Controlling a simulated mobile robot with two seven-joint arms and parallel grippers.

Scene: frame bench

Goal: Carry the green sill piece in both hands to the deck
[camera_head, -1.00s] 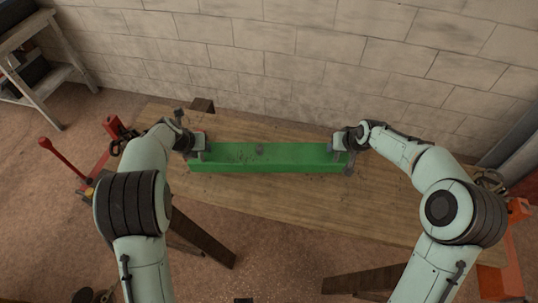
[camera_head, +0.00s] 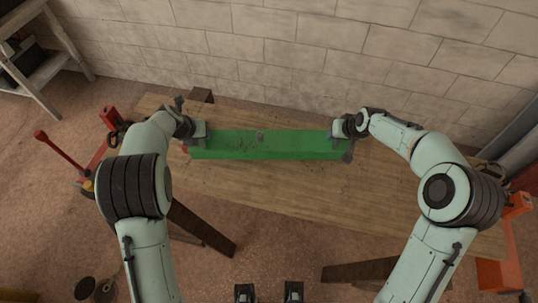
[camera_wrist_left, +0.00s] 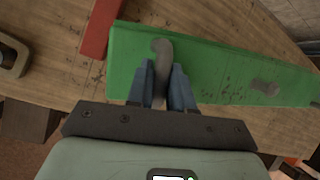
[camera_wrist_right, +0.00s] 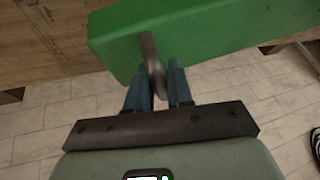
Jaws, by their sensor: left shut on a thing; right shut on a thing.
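The green sill piece (camera_head: 275,146) is a long bar lying crosswise over the wooden bench top (camera_head: 270,190) in the head view. My left gripper (camera_head: 200,132) is shut on a grey handle (camera_wrist_left: 162,52) at its left end; the fingertips (camera_wrist_left: 162,85) flank the handle in the left wrist view. My right gripper (camera_head: 339,130) is shut on the matching grey handle (camera_wrist_right: 150,52) at the right end. The piece looks about level. Its height over the bench is hard to judge. I cannot tell which surface is the deck.
A red clamp (camera_head: 62,155) stands at the bench's left end and an orange-red one (camera_head: 512,215) at the right. A red part (camera_wrist_left: 98,30) lies by the piece's end in the left wrist view. A block wall (camera_head: 290,60) runs behind. The bench's front half is clear.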

